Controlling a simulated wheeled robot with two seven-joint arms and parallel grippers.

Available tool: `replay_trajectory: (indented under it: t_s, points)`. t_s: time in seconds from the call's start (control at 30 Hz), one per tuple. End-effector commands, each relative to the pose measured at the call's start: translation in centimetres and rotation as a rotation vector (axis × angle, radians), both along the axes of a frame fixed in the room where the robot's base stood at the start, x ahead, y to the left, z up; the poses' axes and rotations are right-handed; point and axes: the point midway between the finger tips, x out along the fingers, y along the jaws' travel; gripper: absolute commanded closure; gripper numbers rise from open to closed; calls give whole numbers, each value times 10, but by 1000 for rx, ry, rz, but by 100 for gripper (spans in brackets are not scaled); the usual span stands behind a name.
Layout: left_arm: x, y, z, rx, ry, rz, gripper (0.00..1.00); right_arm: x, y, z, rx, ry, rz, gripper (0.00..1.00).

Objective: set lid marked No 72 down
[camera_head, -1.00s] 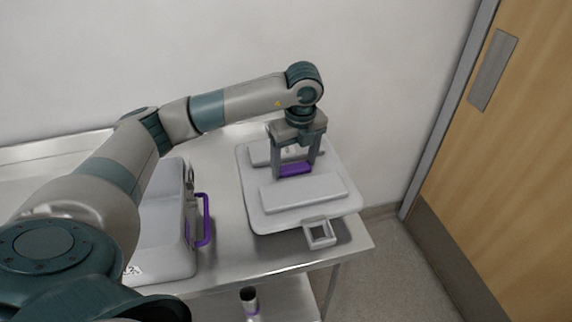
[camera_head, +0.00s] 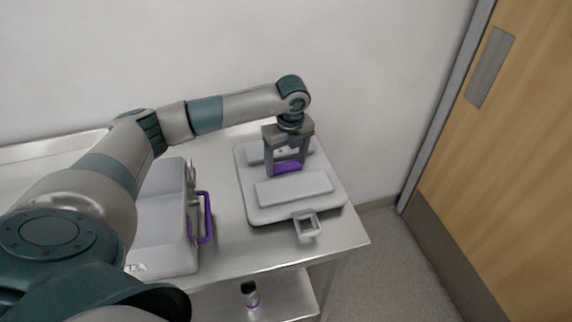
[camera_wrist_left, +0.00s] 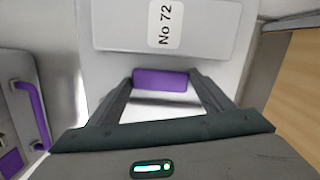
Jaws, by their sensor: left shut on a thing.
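The lid marked No 72 (camera_head: 294,188) is a pale grey slab with raised panels and a purple grip bar (camera_head: 287,168). It is at the right end of the metal table in the head view, level or nearly so. Whether it touches the tabletop I cannot tell. In the left wrist view its label (camera_wrist_left: 165,24) reads No 72. My left gripper (camera_head: 286,166) points down and is shut on the purple bar, which also shows between the fingers in the left wrist view (camera_wrist_left: 160,80). My right gripper is not in view.
A grey case (camera_head: 165,225) with a purple handle (camera_head: 207,217) stands left of the lid, a gap between them. The metal table (camera_head: 225,240) has its right edge close by the lid. A small dark and purple item (camera_head: 250,294) is on the lower shelf. A wooden door (camera_head: 500,170) is at right.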

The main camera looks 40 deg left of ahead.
Motion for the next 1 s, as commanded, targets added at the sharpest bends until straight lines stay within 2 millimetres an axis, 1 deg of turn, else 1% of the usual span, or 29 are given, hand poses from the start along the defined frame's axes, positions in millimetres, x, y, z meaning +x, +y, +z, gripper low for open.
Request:
replay_trajectory:
  t_s: [0.03, 0.13, 0.23, 0.6, 0.63, 0.67, 0.7, 1.0]
  points:
    - [-1, 0, -2, 0, 2, 0, 73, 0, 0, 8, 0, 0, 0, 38]
    - [0, 0, -13, 0, 2, 0, 73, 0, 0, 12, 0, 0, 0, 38]
    - [0, 0, -20, 0, -1, 0, 73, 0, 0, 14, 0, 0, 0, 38]
    - [0, 0, -24, 0, -1, 0, 73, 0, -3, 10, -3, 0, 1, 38]
    - [-1, 0, -25, 0, 1, 0, 24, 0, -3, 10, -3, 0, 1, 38]
    - [-1, 0, -25, 0, 1, 0, 17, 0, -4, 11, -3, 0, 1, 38]
    - [-1, 0, -25, 0, 1, 0, 7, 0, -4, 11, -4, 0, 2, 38]
    - [-1, 0, -24, 0, 1, 0, 7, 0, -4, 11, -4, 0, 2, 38]
